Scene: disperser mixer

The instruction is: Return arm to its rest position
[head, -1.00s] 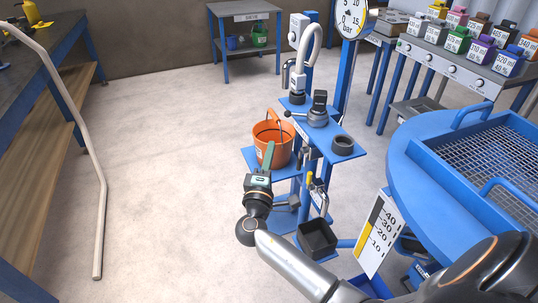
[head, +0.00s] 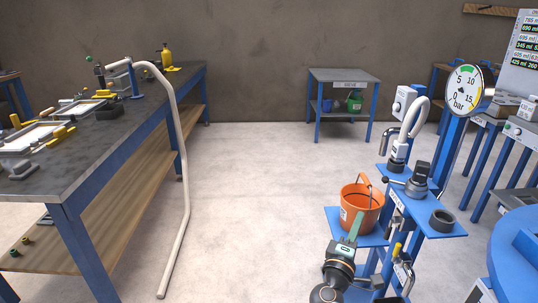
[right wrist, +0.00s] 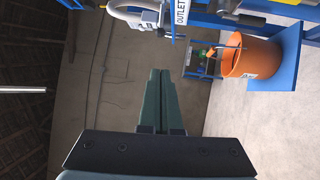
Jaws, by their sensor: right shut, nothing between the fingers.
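My right gripper (head: 355,226) shows at the bottom right of the head view, with its dark green fingers shut and pointing away from me. Its fingertips overlap the front of an orange bucket (head: 366,206) in that picture. In the right wrist view the two fingers (right wrist: 160,75) lie side by side with nothing between them. The bucket (right wrist: 254,62) stands off to their right there, apart from them. My right forearm is mostly out of the frame. My left arm and gripper are not in view.
The bucket sits on a blue stand (head: 450,228) with a hose outlet and a pressure gauge (head: 465,88). A workbench (head: 75,170) with a bent pale pipe (head: 186,190) is at left. A small table (head: 345,76) stands at the back. The floor between is clear.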

